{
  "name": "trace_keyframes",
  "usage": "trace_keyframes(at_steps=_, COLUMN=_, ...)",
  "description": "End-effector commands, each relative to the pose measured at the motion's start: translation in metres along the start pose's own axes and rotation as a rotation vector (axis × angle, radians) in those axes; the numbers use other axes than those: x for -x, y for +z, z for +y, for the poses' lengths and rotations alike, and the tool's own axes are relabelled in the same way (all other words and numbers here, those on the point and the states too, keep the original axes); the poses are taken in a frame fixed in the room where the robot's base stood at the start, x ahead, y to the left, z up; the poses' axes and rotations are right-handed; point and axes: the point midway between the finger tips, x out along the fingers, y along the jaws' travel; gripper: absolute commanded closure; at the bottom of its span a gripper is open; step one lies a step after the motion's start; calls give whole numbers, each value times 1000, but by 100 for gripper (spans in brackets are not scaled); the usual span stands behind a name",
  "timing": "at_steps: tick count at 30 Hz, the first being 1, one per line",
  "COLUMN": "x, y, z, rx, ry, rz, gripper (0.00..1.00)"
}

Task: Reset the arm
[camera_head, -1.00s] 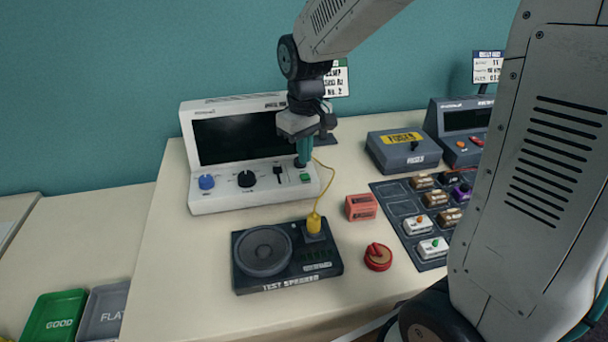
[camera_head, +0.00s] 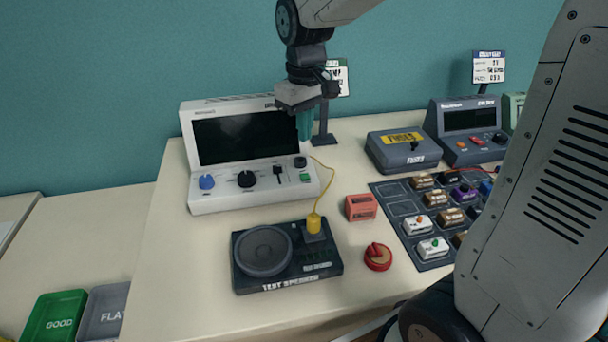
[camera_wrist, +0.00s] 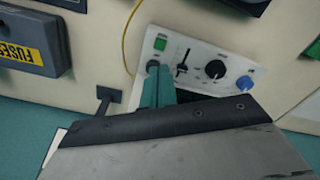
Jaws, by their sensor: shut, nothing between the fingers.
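My gripper (camera_head: 305,125) hangs from my arm in the upper middle of the head view, its green fingers pointing down and shut with nothing between them. It is in the air above the right end of the white console (camera_head: 240,196), apart from it. The console has a dark screen, a blue knob, black knobs, a slider and a green button. In the wrist view the shut fingers (camera_wrist: 158,88) overlap the console's panel (camera_wrist: 205,62) near its corner knob.
A test speaker (camera_head: 262,285) with a yellow plug (camera_head: 314,223) and cable stands in front. A red block (camera_head: 361,207), a red knob (camera_head: 378,257), a fuse box (camera_head: 403,155) and a dark component tray (camera_head: 396,209) are to the right. Green (camera_head: 53,318) and grey bins stand lower left.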

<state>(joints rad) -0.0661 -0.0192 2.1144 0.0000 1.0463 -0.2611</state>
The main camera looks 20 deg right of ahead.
Motion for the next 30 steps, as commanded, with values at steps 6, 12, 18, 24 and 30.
trace_keyframes(at_steps=6, x=0, y=0, z=0, rx=0, ry=0, rz=0, gripper=100)
trace_keyframes(at_steps=12, x=-10, y=19, z=-5, rx=-60, ry=-12, rz=-55, gripper=100)
trace_keyframes(at_steps=18, x=3, y=88, z=-18, rx=-161, ry=-14, rz=-81, gripper=100)
trace_keyframes(at_steps=24, x=17, y=156, z=-32, rx=-247, ry=-7, rz=-54, gripper=100)
trace_keyframes(at_steps=30, x=22, y=210, z=-44, rx=-305, ry=4, rz=5, gripper=100)
